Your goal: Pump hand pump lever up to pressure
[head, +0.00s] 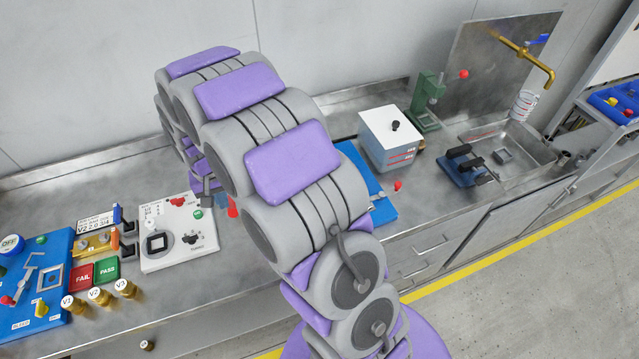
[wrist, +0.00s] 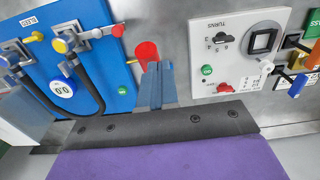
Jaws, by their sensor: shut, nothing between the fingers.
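In the wrist view a blue board (wrist: 70,20) carries a round gauge reading 0.0 (wrist: 62,88), metal levers with red and yellow knobs (wrist: 90,34), and dark hoses. A red cylindrical grip (wrist: 147,52), perhaps the pump lever's handle, stands at the board's right edge; its lower part is hidden. My gripper (wrist: 157,68) is shut and empty, its fingertips right by the red grip; whether they touch it I cannot tell. In the head view the red grip (head: 232,206) shows beside my gripper (head: 204,188), and my arm hides most of this blue board (head: 384,210).
A white panel marked TURNS (wrist: 235,50) lies right of the fingers in the wrist view. In the head view, PASS (head: 106,270) and FAIL buttons stand farther left. A white box (head: 390,140), green press (head: 427,105) and sink (head: 510,150) stand right.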

